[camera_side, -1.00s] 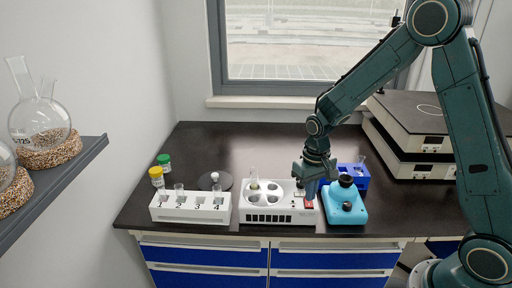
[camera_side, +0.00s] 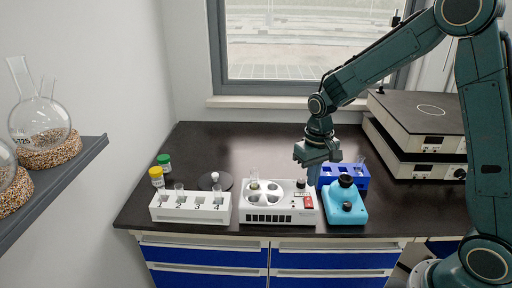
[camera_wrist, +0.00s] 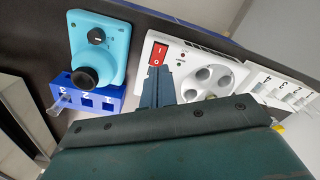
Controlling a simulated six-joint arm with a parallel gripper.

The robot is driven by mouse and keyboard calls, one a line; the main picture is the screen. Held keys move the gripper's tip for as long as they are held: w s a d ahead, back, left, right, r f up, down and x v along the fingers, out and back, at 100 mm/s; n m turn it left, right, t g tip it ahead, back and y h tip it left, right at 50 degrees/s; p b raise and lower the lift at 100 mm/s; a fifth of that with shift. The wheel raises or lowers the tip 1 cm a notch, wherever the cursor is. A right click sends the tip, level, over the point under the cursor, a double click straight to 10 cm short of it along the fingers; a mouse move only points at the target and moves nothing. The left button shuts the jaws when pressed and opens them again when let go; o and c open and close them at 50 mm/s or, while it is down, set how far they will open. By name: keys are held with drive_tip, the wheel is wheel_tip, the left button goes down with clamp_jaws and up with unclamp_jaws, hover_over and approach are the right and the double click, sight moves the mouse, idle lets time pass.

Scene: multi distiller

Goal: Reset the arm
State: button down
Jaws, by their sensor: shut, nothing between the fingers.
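My gripper (camera_side: 315,178) hangs above the bench, just behind the right end of the white distiller-like unit (camera_side: 262,217). Its narrow fingers are together and hold nothing; the closed fingers also show in the wrist view (camera_wrist: 157,90), over the unit's edge beside the red switch (camera_wrist: 157,56). In the side view the red switch (camera_side: 308,202) is uncovered. The white unit has several round wells, and a glass tube (camera_side: 254,178) stands in one of them.
A light-blue mixer (camera_side: 343,208) stands right of the unit, with a blue rack (camera_side: 350,177) behind it. A white numbered rack (camera_side: 190,209) with tubes is at left. The bench's back middle is clear.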

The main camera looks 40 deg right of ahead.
drive_tip(key=shift+r, duration=0.1)
drive_tip(key=s+a+r+n+t, duration=0.1)
drive_tip(key=s+a+r+t, duration=0.15)
drive_tip(key=s+r, duration=0.8)
drive_tip(key=s+a+r+n+t, duration=0.1)
drive_tip(key=s+r+n+t, duration=0.1)
drive_tip(key=s+r, duration=0.4)
drive_tip(key=s+t, duration=0.1)
drive_tip(key=s, duration=0.3)
drive_tip(key=shift+s+a, duration=0.15)
drive_tip(key=shift+a, duration=0.05)
